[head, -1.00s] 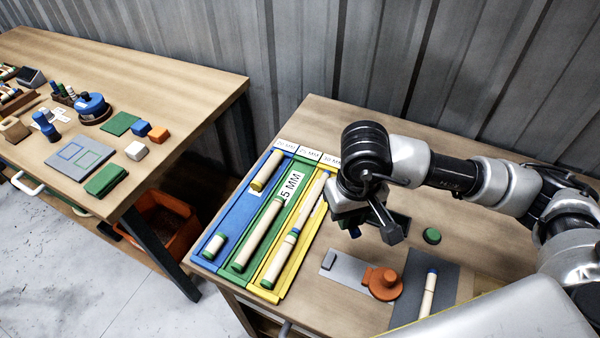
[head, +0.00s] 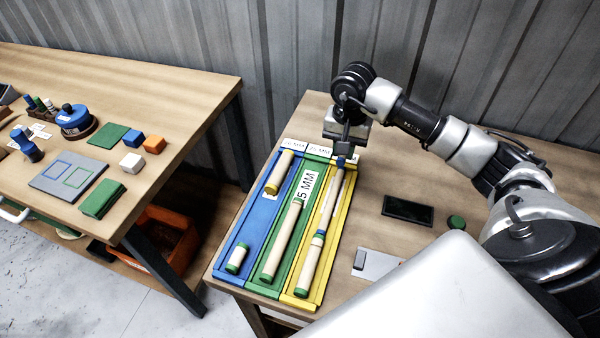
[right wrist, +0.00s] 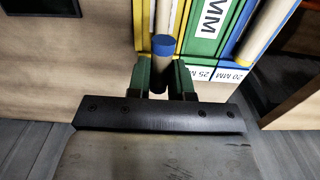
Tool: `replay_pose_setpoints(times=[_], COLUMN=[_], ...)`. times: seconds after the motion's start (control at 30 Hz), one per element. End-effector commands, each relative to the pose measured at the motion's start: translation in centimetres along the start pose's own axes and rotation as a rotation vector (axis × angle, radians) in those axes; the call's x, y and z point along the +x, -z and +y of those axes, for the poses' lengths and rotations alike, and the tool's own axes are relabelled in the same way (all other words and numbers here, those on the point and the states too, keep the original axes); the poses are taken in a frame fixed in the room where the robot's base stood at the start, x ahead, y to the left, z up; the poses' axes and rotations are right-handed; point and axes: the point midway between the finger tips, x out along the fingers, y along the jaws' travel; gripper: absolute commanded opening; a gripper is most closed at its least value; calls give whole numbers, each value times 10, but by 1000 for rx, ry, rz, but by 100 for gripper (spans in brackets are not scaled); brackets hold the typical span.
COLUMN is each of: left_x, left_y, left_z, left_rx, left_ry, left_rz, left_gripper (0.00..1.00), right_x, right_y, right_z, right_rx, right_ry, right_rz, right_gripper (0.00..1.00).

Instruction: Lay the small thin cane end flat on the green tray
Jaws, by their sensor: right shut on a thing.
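My right gripper (head: 341,158) is above the far end of the yellow tray (head: 322,284). It is shut on a small thin cane end with a blue cap (head: 340,163); the cap also shows between the green fingertips (right wrist: 163,46) in the right wrist view. The green tray (head: 294,250), with a white MM label, lies to the left of the yellow tray. A long cane with a green end (head: 282,242) lies in the green tray. My left gripper is not in view.
The yellow tray holds canes (head: 309,265) lying end to end. A dark flat pad (head: 408,210) and a green disc (head: 456,222) lie to the right.

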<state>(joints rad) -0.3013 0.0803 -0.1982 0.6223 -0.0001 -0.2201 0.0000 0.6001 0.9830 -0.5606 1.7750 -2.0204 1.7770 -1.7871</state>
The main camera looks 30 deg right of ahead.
Motion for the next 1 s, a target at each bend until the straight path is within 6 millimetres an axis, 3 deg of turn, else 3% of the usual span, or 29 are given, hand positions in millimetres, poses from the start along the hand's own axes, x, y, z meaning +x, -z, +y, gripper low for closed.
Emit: replay_pose_setpoints(times=[0.1, 0.33, 0.47, 0.73, 1.0], left_x=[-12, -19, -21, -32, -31], left_y=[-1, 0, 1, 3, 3], left_z=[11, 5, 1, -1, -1], left_rx=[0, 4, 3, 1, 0], left_ry=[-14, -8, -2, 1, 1], left_rz=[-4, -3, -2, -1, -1], left_gripper=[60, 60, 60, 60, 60], right_x=[13, 38, 44, 79, 83], right_y=[0, 4, 4, 4, 5], right_z=[-31, -67, -72, -73, -72], right_rx=[-4, -3, -3, -3, -4], right_ry=[3, 2, -1, 0, 0], right_rz=[-7, -3, -2, -3, 2], right_gripper=[0, 0, 0, 0, 0])
